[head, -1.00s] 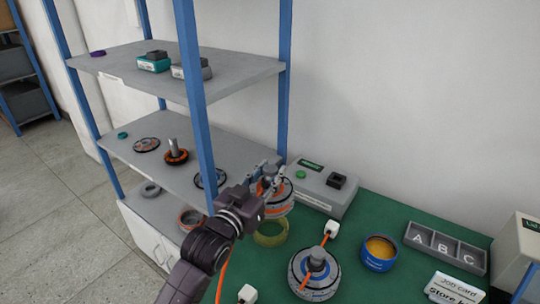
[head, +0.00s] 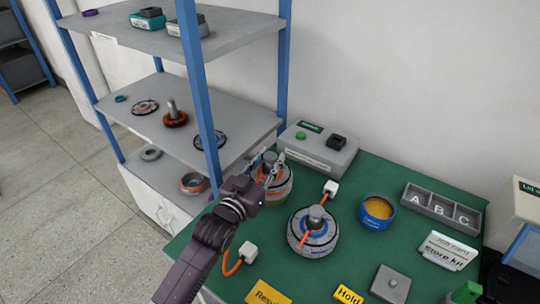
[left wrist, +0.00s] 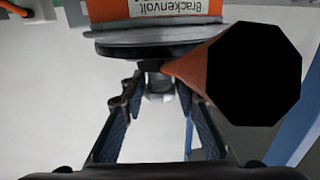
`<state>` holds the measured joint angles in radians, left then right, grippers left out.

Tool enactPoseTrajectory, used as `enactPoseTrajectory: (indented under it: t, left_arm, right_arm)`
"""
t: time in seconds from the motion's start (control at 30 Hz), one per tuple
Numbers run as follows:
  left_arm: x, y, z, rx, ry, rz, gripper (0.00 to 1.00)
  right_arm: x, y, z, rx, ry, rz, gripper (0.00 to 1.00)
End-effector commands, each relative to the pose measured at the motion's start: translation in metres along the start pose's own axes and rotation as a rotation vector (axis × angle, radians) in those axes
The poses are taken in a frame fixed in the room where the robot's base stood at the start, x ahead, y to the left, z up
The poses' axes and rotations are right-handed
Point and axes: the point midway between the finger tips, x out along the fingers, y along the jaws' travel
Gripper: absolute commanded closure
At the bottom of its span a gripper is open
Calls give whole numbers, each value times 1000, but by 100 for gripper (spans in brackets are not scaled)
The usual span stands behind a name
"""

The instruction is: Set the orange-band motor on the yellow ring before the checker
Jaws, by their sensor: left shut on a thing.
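The orange-band motor (head: 277,183) is upright at the rear left of the green bench. My left gripper (head: 264,164) is shut on the shaft at its top. In the left wrist view the motor (left wrist: 155,12) shows its orange band with a "Brackenvolt" label, and the fingers (left wrist: 160,88) close around the shaft. The yellow ring (head: 281,203) shows as a rim around the motor's lower part; whether the motor rests on it I cannot tell. The checker (head: 318,153), a grey box with a green display and button, stands just behind. My right gripper is not in view.
A blue-band motor (head: 313,236) with an orange cable stands close in front. White connectors (head: 330,187) lie near it. A blue cup (head: 376,213) and an A-B-C tray (head: 440,208) are to the right. The shelf rack's blue post (head: 205,100) stands close left.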

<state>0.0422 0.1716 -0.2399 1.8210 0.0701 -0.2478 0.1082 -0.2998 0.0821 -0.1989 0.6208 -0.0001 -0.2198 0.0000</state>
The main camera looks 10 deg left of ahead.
Motion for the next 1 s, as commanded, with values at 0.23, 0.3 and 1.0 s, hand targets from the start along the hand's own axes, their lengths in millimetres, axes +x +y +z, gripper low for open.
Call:
enactPoseTrajectory:
  t: [0.23,0.3,1.0]
  left_arm:
    - [0,0,2,0,0,0,68]
    - [0,0,2,0,0,0,61]
    - [-48,0,3,0,-4,-1,54]
  right_arm:
    - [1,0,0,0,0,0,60]
    - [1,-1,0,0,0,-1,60]
    - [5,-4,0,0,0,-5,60]
